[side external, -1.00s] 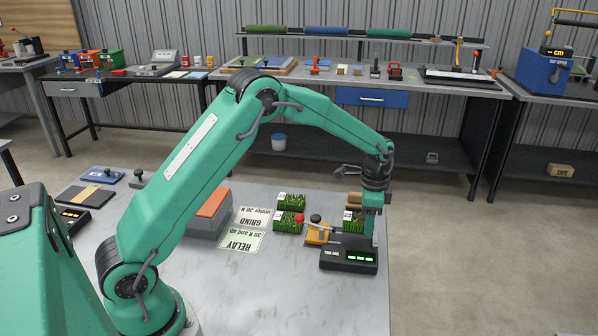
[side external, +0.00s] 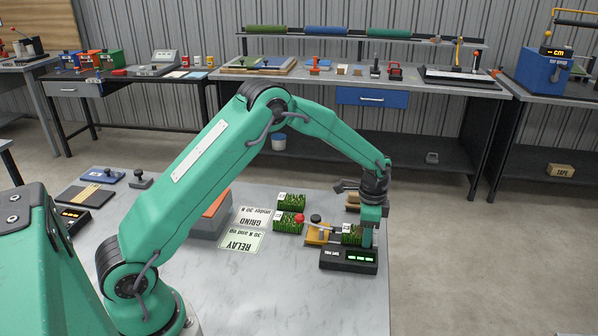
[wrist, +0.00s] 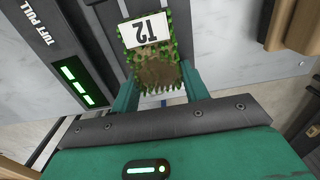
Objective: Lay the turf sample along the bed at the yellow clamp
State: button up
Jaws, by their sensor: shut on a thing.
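My gripper (wrist: 158,88) is shut on a turf sample (wrist: 155,65), a grassy block with a white T2 label. In the side view the sample (side external: 351,236) shows left of my gripper (side external: 364,236), partly hidden by it.
Two more turf samples, one behind (side external: 292,201) and one in front (side external: 288,222), lie left of the clamp. A RELAY card (side external: 242,240) and a GRIND card (side external: 252,217) lie further left, next to a grey block with an orange top (side external: 212,215). The front tabletop is clear.

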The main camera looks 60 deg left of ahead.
jog(key=shift+f, duration=0.1)
jog(key=o, duration=1.1)
jog(key=shift+r, duration=6.2)
